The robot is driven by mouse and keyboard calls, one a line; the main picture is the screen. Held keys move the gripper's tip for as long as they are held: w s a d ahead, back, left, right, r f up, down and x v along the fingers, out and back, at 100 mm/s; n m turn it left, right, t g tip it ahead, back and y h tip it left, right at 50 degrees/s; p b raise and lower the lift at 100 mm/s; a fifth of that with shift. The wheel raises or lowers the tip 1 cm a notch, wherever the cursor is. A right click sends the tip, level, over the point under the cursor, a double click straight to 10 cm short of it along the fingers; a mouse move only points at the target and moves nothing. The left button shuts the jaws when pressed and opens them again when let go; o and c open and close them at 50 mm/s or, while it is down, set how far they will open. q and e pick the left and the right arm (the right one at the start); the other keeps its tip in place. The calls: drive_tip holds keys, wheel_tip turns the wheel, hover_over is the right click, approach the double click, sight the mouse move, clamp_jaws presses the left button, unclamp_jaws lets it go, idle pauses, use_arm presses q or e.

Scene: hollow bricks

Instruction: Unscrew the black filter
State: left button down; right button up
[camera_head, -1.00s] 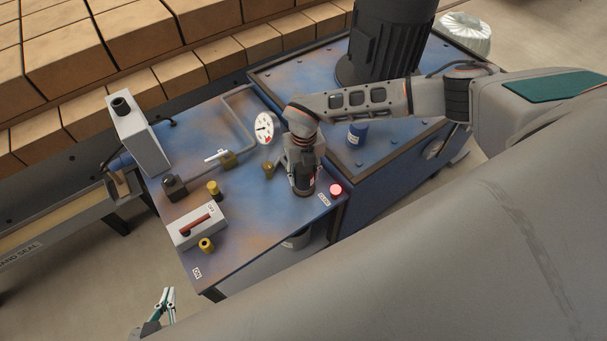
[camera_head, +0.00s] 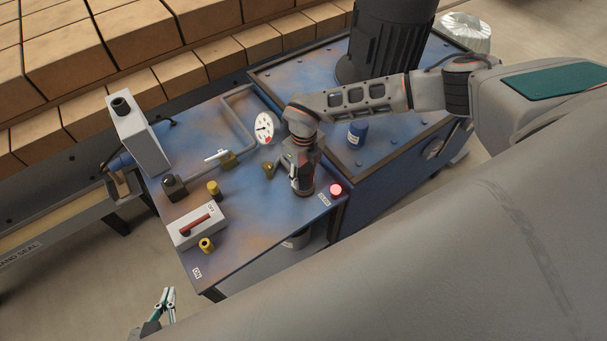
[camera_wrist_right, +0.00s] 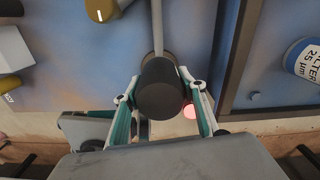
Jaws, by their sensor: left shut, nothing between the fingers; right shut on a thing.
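The black filter (camera_wrist_right: 162,88) is a dark cylinder in the right wrist view, between the two fingers of my right gripper (camera_wrist_right: 165,108). My right gripper is shut on it, one finger at each side. In the head view my right gripper (camera_head: 302,182) points down at the front edge of the blue cabinet and hides most of the filter. My left gripper (camera_head: 168,300) is shut and empty at the lower left, off the cabinet and above the floor.
A lit red button (camera_head: 336,189) is close beside the right gripper. A pressure gauge (camera_head: 265,128), a yellow-handled knob (camera_head: 214,188) and a switch box (camera_head: 196,224) are to the left. A blue filter (camera_head: 357,135) stands on the tank top (camera_head: 390,142) to the right.

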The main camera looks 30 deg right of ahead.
idle(0.3)
drive_tip(key=shift+n, duration=1.6)
drive_tip(key=shift+n, duration=1.4)
drive_tip(key=o, duration=1.3)
drive_tip(key=shift+r, duration=0.1)
wheel_tip(320, 180, up, 12)
drive_tip(key=shift+f, duration=0.1)
